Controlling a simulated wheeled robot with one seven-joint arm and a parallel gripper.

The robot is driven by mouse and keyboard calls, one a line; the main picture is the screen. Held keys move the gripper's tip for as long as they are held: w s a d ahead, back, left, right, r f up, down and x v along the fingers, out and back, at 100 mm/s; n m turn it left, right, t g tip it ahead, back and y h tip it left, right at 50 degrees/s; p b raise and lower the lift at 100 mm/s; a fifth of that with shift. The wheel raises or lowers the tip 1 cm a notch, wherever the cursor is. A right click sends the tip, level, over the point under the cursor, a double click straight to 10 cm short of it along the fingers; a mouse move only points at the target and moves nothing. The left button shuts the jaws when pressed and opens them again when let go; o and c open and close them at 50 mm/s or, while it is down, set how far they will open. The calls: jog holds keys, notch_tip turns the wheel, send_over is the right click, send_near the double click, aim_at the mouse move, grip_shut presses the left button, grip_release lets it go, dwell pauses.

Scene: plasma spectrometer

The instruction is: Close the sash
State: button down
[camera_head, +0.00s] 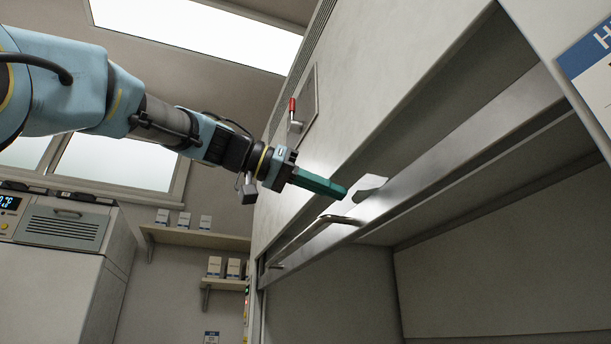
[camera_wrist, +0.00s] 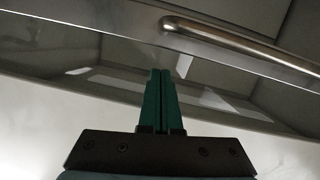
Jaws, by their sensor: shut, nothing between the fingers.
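The fume hood's sash has a metal bottom rail (camera_head: 437,178) that runs diagonally in the head view, with open space under it. A bar handle (camera_head: 315,236) is fixed to the rail's front; it also shows in the wrist view (camera_wrist: 240,42) across the upper right. My gripper (camera_head: 341,191) has green fingers pressed together, with nothing between them. In the head view its tips appear just above the handle's upper end, near the rail. In the wrist view the fingertips (camera_wrist: 161,74) point toward the rail, below the handle in the picture. I cannot tell whether they touch the sash.
The hood's front panel (camera_head: 365,110) rises above the sash, with a red-handled valve (camera_head: 293,112) on its left. The hood's interior (camera_head: 490,262) is open and looks empty. Wall shelves (camera_head: 197,238) with small boxes and a white lab appliance (camera_head: 66,262) stand at the left.

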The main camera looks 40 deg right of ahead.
aim_at(348, 212)
jog(key=shift+a+f, duration=0.3)
jog(key=shift+f, duration=0.4)
jog(key=shift+s+f, duration=0.15)
jog(key=shift+f, duration=0.85)
